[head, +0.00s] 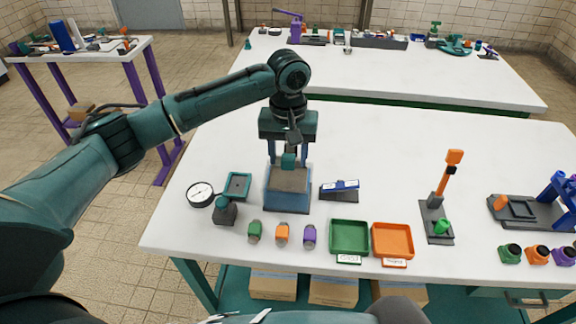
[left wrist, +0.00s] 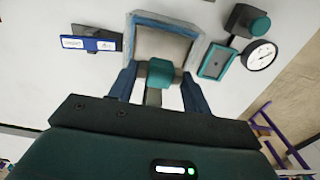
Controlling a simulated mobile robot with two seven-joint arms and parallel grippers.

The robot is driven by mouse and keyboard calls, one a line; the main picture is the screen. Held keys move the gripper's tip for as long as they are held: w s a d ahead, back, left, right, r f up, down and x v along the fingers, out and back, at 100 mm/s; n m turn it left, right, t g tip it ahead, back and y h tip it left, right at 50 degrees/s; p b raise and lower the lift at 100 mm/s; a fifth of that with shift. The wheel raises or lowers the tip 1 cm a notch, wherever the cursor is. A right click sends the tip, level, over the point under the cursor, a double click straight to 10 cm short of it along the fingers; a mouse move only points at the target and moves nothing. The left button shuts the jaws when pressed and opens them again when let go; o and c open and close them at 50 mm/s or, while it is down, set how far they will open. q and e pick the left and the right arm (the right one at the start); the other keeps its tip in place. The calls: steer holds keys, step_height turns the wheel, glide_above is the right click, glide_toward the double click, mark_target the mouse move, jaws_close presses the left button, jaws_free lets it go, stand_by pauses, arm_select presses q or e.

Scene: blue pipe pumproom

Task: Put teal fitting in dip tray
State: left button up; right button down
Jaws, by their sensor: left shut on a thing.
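My left gripper (head: 288,158) is shut on the teal fitting (head: 288,162) and points down over a blue box with a grey-brown top (head: 287,207). In the left wrist view the teal fitting (left wrist: 160,70) sits between the blue fingers (left wrist: 160,92), with the blue-edged box (left wrist: 201,52) behind it. I cannot tell whether the fitting touches the box. A small teal-rimmed tray (head: 237,186) lies just left of the box; it also shows in the left wrist view (left wrist: 216,60). No label tells me which of these is the dip tray. My right gripper is not in view.
A round gauge (head: 200,194) and a dark block with a teal knob (head: 225,211) stand at the left. Small green, orange and purple parts (head: 282,234) line the front. A green tray (head: 349,237), an orange tray (head: 392,240) and a blue-labelled stand (head: 340,190) are to the right.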

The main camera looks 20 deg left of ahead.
mark_target(288, 167)
arm_select(q)
steer(key=shift+f, duration=1.8)
steer(key=o, duration=1.1)
steer(key=shift+f, duration=0.1)
step_height(288, 167, up, 12)
steer(key=shift+r, duration=0.15)
